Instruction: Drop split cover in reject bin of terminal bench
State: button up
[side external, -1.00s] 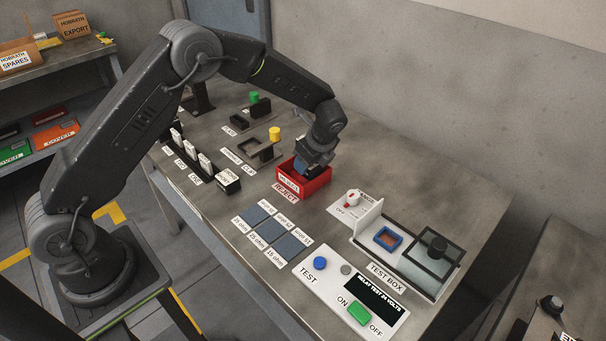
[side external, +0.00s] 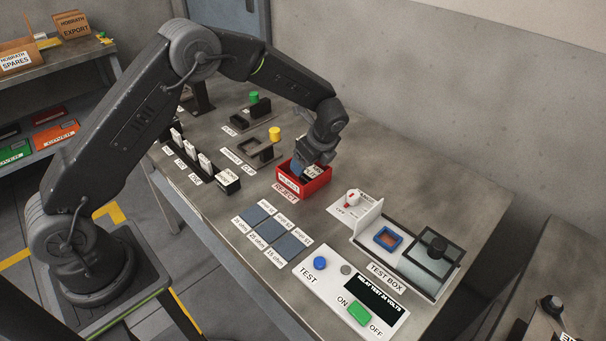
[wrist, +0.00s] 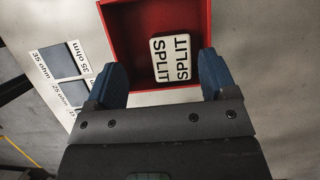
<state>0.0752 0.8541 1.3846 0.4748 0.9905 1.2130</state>
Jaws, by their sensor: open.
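The split cover (wrist: 170,58) is a cream-white piece with "SPLIT" printed on it in black. In the wrist view it lies inside the red reject bin (wrist: 207,28), toward the bin's right side. My gripper (wrist: 166,72) is open, its two blue fingers spread apart on either side of the cover, with no contact visible. In the side external view my gripper (side external: 306,166) is low over the reject bin (side external: 318,187), which sits on the bench behind a "REJECT" label. The cover (side external: 312,172) is partly hidden by the gripper there.
Grey ohm pads (side external: 270,230) lie in front of the bin. Left stand a dark rack (side external: 197,163) and a fixture with a yellow knob (side external: 274,134).

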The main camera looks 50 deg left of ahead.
jog(key=v, duration=1.3)
jog(key=s+a+r+n+t+h, duration=0.2)
jog(key=s+r+n, duration=0.6)
jog(key=s+r, duration=0.45)
jog(key=s+f+n+t+h, duration=0.1)
jog(key=s+n+t+h, duration=0.1)
jog(key=s+n, duration=0.8)
jog(key=s+t, duration=0.1)
jog(key=s, duration=0.7)
jog(key=shift+d+t, duration=0.2)
jog(key=shift+t, duration=0.1)
